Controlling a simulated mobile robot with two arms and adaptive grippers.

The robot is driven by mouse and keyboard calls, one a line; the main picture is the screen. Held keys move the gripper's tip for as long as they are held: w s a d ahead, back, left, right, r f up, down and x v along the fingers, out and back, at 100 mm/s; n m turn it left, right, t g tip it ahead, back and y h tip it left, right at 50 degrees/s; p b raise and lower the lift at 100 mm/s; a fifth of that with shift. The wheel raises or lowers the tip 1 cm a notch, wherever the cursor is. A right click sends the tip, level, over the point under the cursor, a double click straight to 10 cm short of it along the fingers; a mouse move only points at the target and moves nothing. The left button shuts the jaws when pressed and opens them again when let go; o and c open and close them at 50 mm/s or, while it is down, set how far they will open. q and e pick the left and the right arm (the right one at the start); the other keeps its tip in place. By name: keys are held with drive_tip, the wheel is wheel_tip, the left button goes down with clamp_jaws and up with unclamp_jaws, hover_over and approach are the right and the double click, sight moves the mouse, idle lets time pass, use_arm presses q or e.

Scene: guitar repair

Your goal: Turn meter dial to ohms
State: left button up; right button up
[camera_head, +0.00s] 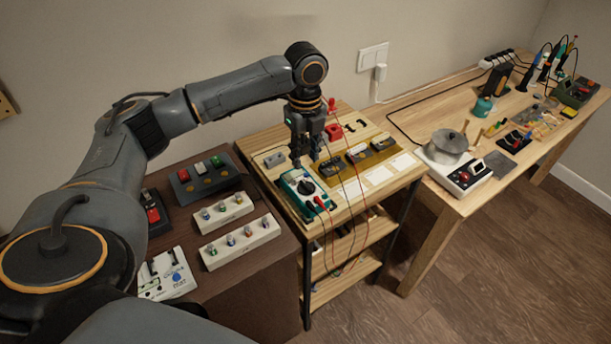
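The meter (293,196) is a white-faced box with a teal casing, lying near the front left corner of the small wooden cart. Its round black dial (306,187) faces up, and its markings are too small to read. Red and black leads run from its lower right part. My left gripper (306,164) points down just above and behind the dial. Its two dark fingers are apart, with nothing seen between them. I cannot tell whether a fingertip touches the meter. My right gripper is not in view.
The cart top (350,208) also holds a yellow-brown tray (384,155) with small parts, and red items behind. A dark brown cabinet (259,272) with switch boxes stands left. A longer workbench (430,105) with a pot and tools stands right. Lead wires hang over the cart's front.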

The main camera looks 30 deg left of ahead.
sight(305, 183)
use_arm(q)
wheel_tip(305, 183, down, 8)
drive_tip(key=shift+f+p, duration=0.2)
drive_tip(key=shift+p, duration=0.3)
clamp_jaws()
